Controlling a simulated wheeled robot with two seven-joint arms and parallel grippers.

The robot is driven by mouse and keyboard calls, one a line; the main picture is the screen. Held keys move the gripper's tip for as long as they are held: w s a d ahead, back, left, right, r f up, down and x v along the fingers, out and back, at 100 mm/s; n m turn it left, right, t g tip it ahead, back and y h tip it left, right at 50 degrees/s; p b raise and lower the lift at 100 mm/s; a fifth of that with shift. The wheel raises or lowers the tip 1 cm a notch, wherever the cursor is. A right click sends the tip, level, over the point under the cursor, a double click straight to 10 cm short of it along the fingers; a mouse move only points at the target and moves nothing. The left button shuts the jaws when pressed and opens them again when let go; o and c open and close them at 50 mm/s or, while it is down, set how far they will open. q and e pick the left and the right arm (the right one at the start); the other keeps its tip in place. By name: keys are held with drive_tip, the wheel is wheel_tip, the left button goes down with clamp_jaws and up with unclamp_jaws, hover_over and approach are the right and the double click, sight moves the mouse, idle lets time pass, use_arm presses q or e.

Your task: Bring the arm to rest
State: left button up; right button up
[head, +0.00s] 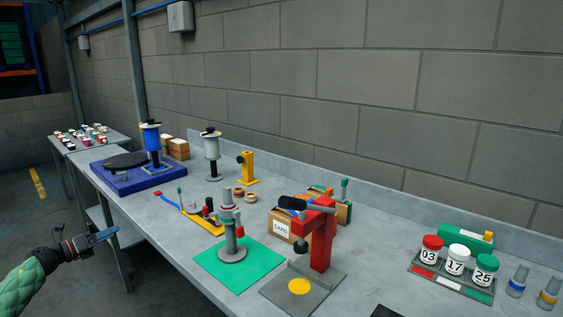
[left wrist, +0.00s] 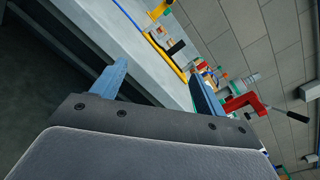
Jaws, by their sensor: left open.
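My left gripper (head: 105,236) is at the lower left of the head view, beside the table's front edge and apart from everything on it. In the left wrist view its two blue fingers (left wrist: 155,90) stand wide apart with nothing between them. My right gripper does not show in either view.
A long grey table (head: 165,240) runs along the block wall. It bears a blue base (head: 130,178), a green plate (head: 215,270) with a grey stand, a red press (head: 322,235), a cardboard box (head: 283,228) and lidded jars (head: 456,262). The floor (head: 60,215) left of the table is clear.

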use_arm(q)
drive_tip(key=w+a+r+n+t+y, duration=0.2)
drive_tip(key=a+n+t+y, duration=0.1)
drive_tip(key=a+n+y, duration=1.55)
drive_tip(key=s+a+f+n+g+y, duration=0.1)
drive_tip(key=s+a+f+n+g, duration=0.2)
drive_tip(key=s+f+n+g, duration=0.5)
drive_tip(key=s+a+f+n+g+y, duration=0.1)
drive_tip(key=s+a+f+n+g, duration=0.4)
drive_tip(key=n, duration=0.5)
drive_tip(key=s+d+f+m+g+h, duration=0.15)
drive_tip(key=s+d+f, duration=0.35)
drive_tip(key=d+f, duration=0.6)
drive_tip(key=s+d+f+m+h, duration=0.15)
drive_tip(key=s+d+f, duration=0.35)
drive_tip(key=d+f, duration=0.65)
drive_tip(key=s+d+f+g+h, duration=0.1)
drive_tip(key=s+d+f+h, duration=0.25)
drive_tip(key=d+f, duration=0.8)
drive_tip(key=s+d+h, duration=0.1)
drive_tip(key=s+d, duration=0.7)
drive_tip(key=d, duration=0.4)
drive_tip(key=s+d+h, duration=0.2)
drive_tip(key=s+d, duration=0.7)
drive_tip(key=d, duration=0.4)
drive_tip(key=s+d+h, duration=0.2)
drive_tip(key=s+d, duration=0.6)
drive_tip(key=d, duration=0.5)
drive_tip(key=shift+s+g, duration=0.25)
drive_tip(key=shift+g, duration=0.2)
